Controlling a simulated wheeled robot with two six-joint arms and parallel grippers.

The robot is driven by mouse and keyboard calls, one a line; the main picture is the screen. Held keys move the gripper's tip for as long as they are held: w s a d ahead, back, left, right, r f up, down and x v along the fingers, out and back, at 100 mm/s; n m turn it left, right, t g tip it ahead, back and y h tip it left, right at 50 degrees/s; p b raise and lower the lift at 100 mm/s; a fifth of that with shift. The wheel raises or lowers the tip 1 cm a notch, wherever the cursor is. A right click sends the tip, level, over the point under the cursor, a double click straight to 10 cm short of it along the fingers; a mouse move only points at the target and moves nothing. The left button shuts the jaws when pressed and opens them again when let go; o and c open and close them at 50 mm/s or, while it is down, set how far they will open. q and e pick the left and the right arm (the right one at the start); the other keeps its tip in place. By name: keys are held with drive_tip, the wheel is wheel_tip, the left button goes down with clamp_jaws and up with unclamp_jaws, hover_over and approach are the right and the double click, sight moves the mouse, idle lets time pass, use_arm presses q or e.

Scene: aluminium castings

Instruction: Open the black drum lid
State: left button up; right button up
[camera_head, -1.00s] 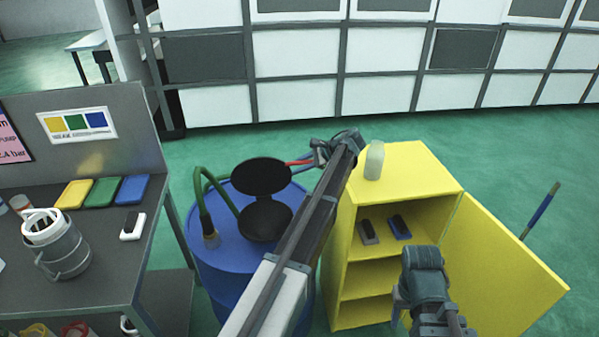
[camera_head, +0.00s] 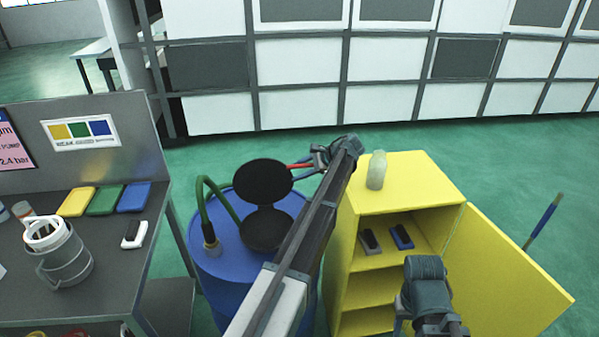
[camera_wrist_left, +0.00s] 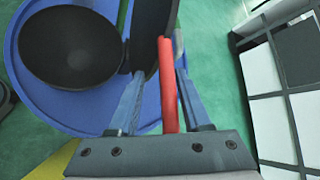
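The black drum lid (camera_head: 262,181) stands raised on its hinge behind the round black opening (camera_head: 265,229) on top of the blue drum (camera_head: 225,265). In the left wrist view the lid (camera_wrist_left: 155,32) shows nearly edge-on beside the black round (camera_wrist_left: 70,48). My left gripper (camera_head: 303,164) is at the lid's right side. Its two blue fingers stand apart with a red bar (camera_wrist_left: 168,85) between them, with a visible gap on one side. My right wrist (camera_head: 425,285) is low in front of the yellow cabinet; its fingers do not show.
A green hose (camera_head: 201,205) rises from the drum's left. The yellow cabinet (camera_head: 400,185), door open, stands to the right with a pale bottle (camera_head: 377,170) on top. A grey workbench (camera_head: 110,265) with a jug (camera_head: 62,255) and coloured trays is left. Green floor is free behind.

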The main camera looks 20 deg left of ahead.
use_arm(q)
drive_tip(key=shift+d, duration=0.15)
drive_tip(key=p+v, duration=0.8)
drive_tip(key=v, duration=0.5)
drive_tip(key=shift+d+r, duration=0.2)
drive_tip(key=shift+r, duration=0.1)
drive_tip(key=s+d+f+n+h, duration=0.1)
drive_tip(key=s+d+f+h, duration=0.2)
drive_tip(key=s+d, duration=0.4)
drive_tip(key=s+d+f+n+h+b, duration=0.1)
drive_tip(key=s+d, duration=0.7)
drive_tip(key=s, duration=1)
drive_tip(key=s+d+f+n+t+h+b, duration=0.1)
drive_tip(key=s+d+f+h, duration=0.4)
drive_tip(key=s, duration=0.7)
drive_tip(key=d+f+n, duration=0.1)
drive_tip(key=d+f, duration=0.1)
drive_tip(key=d, duration=0.1)
drive_tip(key=shift+s+f+n, duration=0.2)
drive_tip(key=shift+f+n, duration=0.05)
drive_tip(key=shift+n, duration=0.15)
